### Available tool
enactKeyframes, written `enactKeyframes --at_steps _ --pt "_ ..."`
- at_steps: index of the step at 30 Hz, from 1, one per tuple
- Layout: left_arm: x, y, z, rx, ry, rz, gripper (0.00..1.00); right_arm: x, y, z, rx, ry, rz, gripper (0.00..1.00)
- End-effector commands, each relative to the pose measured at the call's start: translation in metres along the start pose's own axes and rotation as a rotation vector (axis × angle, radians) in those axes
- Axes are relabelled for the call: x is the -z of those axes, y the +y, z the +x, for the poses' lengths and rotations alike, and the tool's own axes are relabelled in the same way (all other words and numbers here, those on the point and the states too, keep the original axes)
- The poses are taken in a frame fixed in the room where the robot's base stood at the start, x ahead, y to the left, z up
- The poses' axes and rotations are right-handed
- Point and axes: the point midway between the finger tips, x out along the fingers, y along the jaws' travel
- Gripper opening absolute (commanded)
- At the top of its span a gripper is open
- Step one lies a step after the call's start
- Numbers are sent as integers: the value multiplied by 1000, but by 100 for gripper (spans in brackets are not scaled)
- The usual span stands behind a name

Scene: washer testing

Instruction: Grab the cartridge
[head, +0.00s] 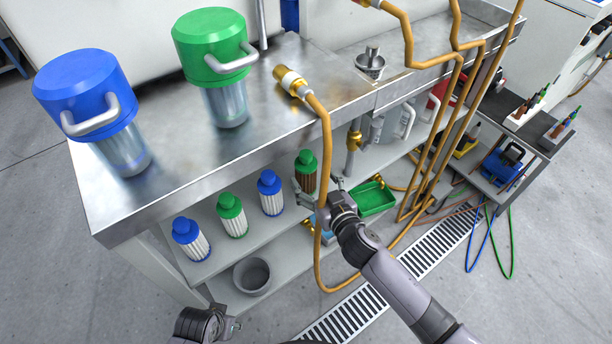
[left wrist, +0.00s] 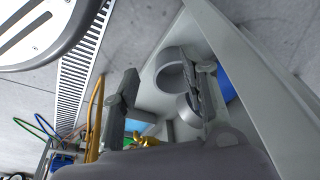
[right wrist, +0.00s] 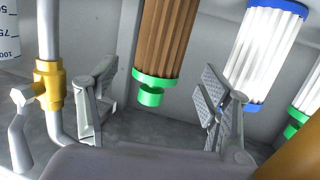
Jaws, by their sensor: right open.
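A brown pleated cartridge with a green cap (head: 306,172) stands on the shelf under the steel counter. To its left stand a white cartridge with blue ends (head: 270,194), a white one with green ends (head: 231,215) and another blue-ended one (head: 190,239). My right gripper (head: 318,192) is open just in front of the brown cartridge. In the right wrist view, the brown cartridge (right wrist: 162,45) shows between the spread fingers, with no clear contact. My left gripper (head: 236,327) is low at the bottom left, away from the cartridges; its fingers stand apart and empty in the left wrist view (left wrist: 162,95).
An orange hose (head: 328,150) hangs from the counter close to my right gripper. A grey bowl (head: 251,275) sits on the lower shelf, and a green tray (head: 376,200) lies right of the gripper. Blue (head: 88,92) and green (head: 210,45) capped housings stand on the counter.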

Motion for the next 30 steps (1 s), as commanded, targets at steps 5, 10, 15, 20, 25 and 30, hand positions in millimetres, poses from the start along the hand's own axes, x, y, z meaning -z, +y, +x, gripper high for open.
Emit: enactKeyframes --at_steps 5,10,15,20,25,30 --pt "4 -1 -6 1 5 -1 40 0 0 12 0 1 -3 72" --pt "13 -2 -25 3 19 -3 40 -1 2 38 0 2 -4 72" --pt "18 -2 -41 4 24 -4 40 -1 2 55 0 0 0 72" --pt "18 -2 -44 4 24 -4 40 -1 1 57 0 -1 0 72" --pt "18 -2 -44 4 24 -4 40 0 2 56 0 -1 0 68" --pt "18 -2 -44 4 24 -4 40 0 2 56 0 -1 0 56"
